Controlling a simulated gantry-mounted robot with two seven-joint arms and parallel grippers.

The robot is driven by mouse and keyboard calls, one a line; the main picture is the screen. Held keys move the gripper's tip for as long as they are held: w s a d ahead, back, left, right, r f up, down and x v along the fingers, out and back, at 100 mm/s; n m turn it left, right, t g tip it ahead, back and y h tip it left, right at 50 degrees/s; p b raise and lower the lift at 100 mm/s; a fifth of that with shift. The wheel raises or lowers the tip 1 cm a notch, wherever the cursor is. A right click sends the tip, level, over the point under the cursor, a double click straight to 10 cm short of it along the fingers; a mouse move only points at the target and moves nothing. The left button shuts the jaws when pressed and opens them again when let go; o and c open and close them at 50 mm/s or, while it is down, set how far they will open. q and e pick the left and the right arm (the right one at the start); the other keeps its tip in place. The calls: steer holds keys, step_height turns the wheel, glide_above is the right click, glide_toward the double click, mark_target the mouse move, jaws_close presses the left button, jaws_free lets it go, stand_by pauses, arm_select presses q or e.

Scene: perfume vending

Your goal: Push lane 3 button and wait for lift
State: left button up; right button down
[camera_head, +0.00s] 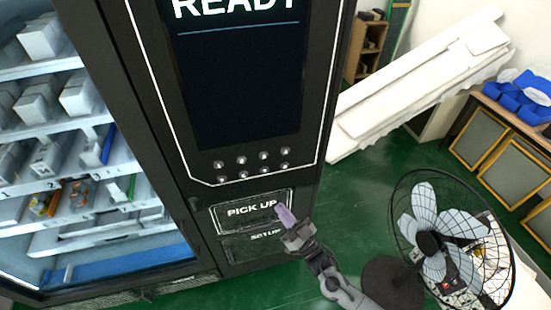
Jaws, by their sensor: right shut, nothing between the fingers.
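The black vending machine (333,55) fills the left and middle of the head view. Its screen (240,90) reads READY. Two rows of small round buttons (243,175) sit below the screen; their lane numbers are too small to read. A PICK UP panel (240,221) and a SETUP panel (236,250) lie under them. My right gripper (284,213) is shut and empty, at the right edge of the PICK UP panel in the picture, below the buttons. I cannot tell whether it touches the panel. My left gripper is not in view.
Lit shelves with grey boxes (81,95) stand behind the machine's left window. A black fan (430,243) stands close to my right arm. White boards (425,75) lean at the back, and blue bins (522,97) sit at the right. Green floor (350,185) is clear between.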

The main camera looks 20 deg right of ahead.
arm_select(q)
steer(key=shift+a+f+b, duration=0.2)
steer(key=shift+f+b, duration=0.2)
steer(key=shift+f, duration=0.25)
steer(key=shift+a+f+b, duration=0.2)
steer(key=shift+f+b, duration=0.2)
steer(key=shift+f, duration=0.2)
arm_select(e)
steer(key=w+r+n+y, duration=0.2)
steer(key=w+r, duration=0.3)
steer(key=shift+w+r+t, duration=0.15)
steer(key=shift+t, duration=0.15)
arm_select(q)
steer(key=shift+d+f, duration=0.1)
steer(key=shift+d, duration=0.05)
arm_select(e)
steer(key=shift+w+d, duration=0.1)
steer(key=b, duration=0.7)
glide_toward(264, 155)
steer(key=w+a+r, duration=0.3)
steer(key=r, duration=0.1)
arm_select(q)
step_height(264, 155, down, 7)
arm_select(e)
steer(key=shift+r, duration=0.2)
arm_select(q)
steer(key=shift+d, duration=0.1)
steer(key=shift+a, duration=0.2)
